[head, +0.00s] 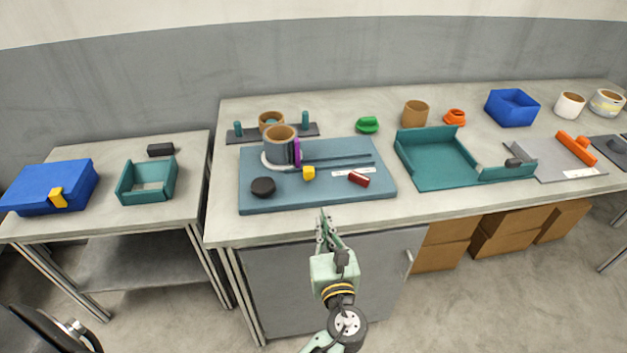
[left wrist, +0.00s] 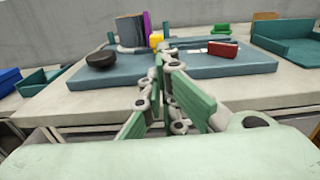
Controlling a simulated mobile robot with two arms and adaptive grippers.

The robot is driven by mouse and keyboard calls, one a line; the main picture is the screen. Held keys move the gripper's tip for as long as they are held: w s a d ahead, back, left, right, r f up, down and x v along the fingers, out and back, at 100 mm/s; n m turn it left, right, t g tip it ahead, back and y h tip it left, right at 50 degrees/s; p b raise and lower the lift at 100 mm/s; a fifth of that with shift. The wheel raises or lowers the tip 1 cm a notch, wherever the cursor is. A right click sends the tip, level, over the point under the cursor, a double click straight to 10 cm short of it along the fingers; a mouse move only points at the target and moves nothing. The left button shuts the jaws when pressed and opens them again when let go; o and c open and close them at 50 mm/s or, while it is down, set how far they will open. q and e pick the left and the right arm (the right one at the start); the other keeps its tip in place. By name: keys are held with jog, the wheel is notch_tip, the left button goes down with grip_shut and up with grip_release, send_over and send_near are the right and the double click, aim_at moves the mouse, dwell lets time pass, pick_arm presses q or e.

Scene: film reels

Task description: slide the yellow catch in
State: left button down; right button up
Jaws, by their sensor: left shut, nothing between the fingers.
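A small yellow block (head: 309,173), which looks like the catch, sits on the blue-grey board (head: 330,200) on the main table. It stands just right of the grey cylinder (head: 280,151) and the purple piece (head: 297,151). In the left wrist view the yellow block (left wrist: 156,39) shows beyond my fingers, partly hidden. My left gripper (head: 321,213) is shut and empty, near the board's front edge and apart from the block. Its fingers (left wrist: 166,56) point toward the board. Another yellow piece (head: 58,197) is on the front of the blue box at the left. My right gripper is not in view.
A black knob (head: 263,187) and a red piece (head: 358,179) flank the yellow block on the board. A teal tray (head: 460,182) stands to the right. A strip of bare table (head: 290,227) lies in front of the board.

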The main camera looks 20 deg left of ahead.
aim_at(311, 173)
pick_arm(q)
jog(key=b+x, duration=0.1)
jog(key=x, duration=0.3)
jog(key=b+x, duration=0.1)
jog(key=x, duration=0.3)
jog(key=r+b+x, duration=0.1)
jog(key=x, duration=0.4)
jog(key=shift+w+a, duration=0.35)
jog(key=shift+w, duration=0.1)
jog(key=b+x, duration=0.1)
jog(key=x, duration=0.3)
jog(key=shift+w+a, duration=0.15)
jog(key=shift+w, duration=0.15)
jog(key=shift+s+r, duration=0.1)
jog(key=shift+r, duration=0.1)
